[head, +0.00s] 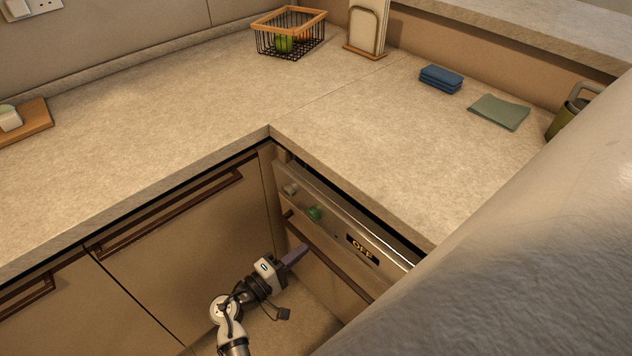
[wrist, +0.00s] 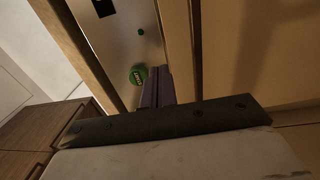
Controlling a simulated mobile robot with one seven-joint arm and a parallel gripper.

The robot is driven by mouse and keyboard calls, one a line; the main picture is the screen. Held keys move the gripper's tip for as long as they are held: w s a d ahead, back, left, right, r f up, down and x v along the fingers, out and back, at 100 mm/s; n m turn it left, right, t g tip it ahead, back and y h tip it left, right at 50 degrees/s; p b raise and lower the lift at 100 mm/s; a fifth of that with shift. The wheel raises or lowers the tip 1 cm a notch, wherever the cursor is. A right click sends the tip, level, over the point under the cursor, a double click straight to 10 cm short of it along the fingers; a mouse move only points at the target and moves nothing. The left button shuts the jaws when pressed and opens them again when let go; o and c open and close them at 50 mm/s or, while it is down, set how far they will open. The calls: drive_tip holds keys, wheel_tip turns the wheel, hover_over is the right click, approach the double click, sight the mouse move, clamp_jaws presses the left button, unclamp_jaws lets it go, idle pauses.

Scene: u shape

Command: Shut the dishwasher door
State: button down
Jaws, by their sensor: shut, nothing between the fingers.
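The dishwasher door (head: 335,234) is under the counter on the right side of the inner corner in the head view. It stands nearly upright, with a dark gap and a bright top edge showing beneath the counter's lip. Its panel has a green button (head: 314,213), a display reading OFF (head: 362,250) and a dark handle bar (head: 335,264). My gripper (head: 302,252) is shut and empty in front of the door, close to the handle bar. In the wrist view the purple fingers (wrist: 158,87) are together beside the green button (wrist: 138,74). Whether they touch the door is unclear.
Cabinets with brown handles (head: 172,215) adjoin on the left, forming a tight corner. A large pale surface blocks the lower right.

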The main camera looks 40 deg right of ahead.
sight(325, 231)
drive_tip(key=d, duration=0.2)
drive_tip(key=d+p, duration=0.1)
drive_tip(key=d, duration=0.3)
drive_tip(key=shift+w+r, duration=0.2)
drive_tip(key=shift+w, duration=0.05)
